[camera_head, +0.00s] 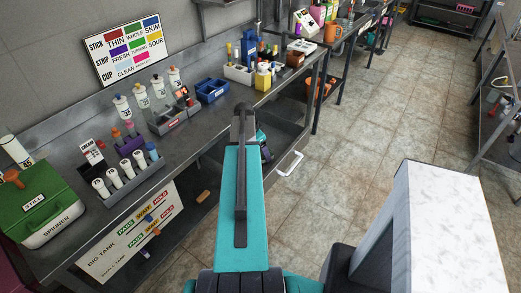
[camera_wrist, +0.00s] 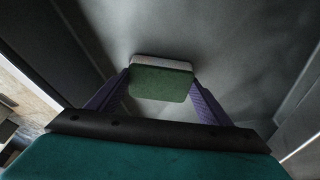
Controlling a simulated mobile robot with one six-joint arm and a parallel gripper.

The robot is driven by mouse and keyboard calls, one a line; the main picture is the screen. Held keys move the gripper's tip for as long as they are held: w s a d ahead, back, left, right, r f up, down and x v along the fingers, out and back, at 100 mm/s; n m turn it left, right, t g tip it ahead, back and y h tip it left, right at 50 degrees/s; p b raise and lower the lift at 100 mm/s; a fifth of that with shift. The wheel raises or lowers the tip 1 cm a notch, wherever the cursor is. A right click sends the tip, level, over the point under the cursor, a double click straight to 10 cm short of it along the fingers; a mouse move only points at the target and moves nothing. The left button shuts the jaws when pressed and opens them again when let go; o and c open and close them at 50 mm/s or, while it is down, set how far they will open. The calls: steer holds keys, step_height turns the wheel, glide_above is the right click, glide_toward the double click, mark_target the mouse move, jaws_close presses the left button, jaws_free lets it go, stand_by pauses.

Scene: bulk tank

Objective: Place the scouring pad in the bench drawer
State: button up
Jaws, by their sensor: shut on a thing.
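The scouring pad (camera_wrist: 161,82) is a green block with a pale layer along its far edge. In the wrist view, the purple fingers of my gripper (camera_wrist: 160,88) are shut on its two sides. Grey walls stand left and right of the pad, and a grey surface lies beyond it; this looks like the inside of the bench drawer (camera_wrist: 262,62). Whether the pad touches the drawer floor cannot be told. In the head view, the drawer's white handle (camera_head: 290,164) sticks out from under the bench. My arm hides the pad and most of the drawer there.
The metal bench (camera_head: 75,160) carries a green spinner box (camera_head: 42,212), a rack of white bottles (camera_head: 122,178), a blue tray (camera_head: 212,91) and a caddy (camera_head: 240,72). A sign board (camera_head: 130,235) hangs below its front. The tiled floor (camera_head: 375,130) to the right is clear.

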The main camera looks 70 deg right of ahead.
steer(key=shift+f, duration=0.2)
steer(key=o, duration=1)
steer(key=shift+c, duration=0.2)
steer(key=shift+r, duration=0.3)
steer(key=b+v, duration=0.2)
steer(key=v, duration=1)
steer(key=shift+f, duration=0.1)
